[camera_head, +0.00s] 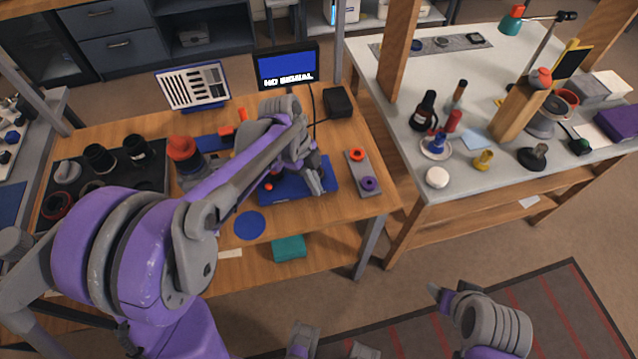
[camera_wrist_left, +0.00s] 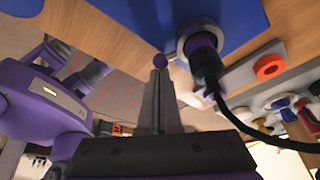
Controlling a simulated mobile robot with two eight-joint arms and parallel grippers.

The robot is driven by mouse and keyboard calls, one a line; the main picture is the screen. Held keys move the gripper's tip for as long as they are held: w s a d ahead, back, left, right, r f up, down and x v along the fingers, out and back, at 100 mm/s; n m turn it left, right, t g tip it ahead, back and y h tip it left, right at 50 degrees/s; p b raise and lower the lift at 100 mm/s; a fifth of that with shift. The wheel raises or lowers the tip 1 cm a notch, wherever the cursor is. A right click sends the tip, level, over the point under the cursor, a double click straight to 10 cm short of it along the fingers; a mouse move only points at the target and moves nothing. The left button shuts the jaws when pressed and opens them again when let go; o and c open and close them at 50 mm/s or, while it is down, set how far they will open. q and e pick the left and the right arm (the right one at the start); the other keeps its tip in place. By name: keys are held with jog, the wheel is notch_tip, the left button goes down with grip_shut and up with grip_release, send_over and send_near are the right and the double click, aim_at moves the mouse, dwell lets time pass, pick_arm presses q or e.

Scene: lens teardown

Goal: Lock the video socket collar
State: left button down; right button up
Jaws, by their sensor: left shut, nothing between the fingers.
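The video plug with a purple collar (camera_wrist_left: 203,42) sits in a round grey socket (camera_wrist_left: 187,32) over a blue surface in the left wrist view. A black cable (camera_wrist_left: 230,115) leads from its black body. Whether the collar is locked cannot be told. My left gripper (camera_head: 317,188) is over the blue mat (camera_head: 326,170) in the head view; its arm hides the socket there. In the wrist view, the left fingers (camera_wrist_left: 159,62) are together and empty, beside the plug and apart from it. The monitor (camera_head: 286,66) reads "NO SIGNAL".
A grey strip (camera_head: 362,173) with an orange ring (camera_head: 357,155) and a purple ring (camera_head: 368,183) lies right of the mat. A black box (camera_head: 338,102) stands behind. A dark tray (camera_head: 150,181) holds lens parts at left. My right arm (camera_head: 490,325) is low at right, off the table.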

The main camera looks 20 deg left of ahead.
dwell(0.3)
pick_arm(q)
jog(key=shift+w+d, duration=0.1)
jog(key=shift+w, duration=0.7)
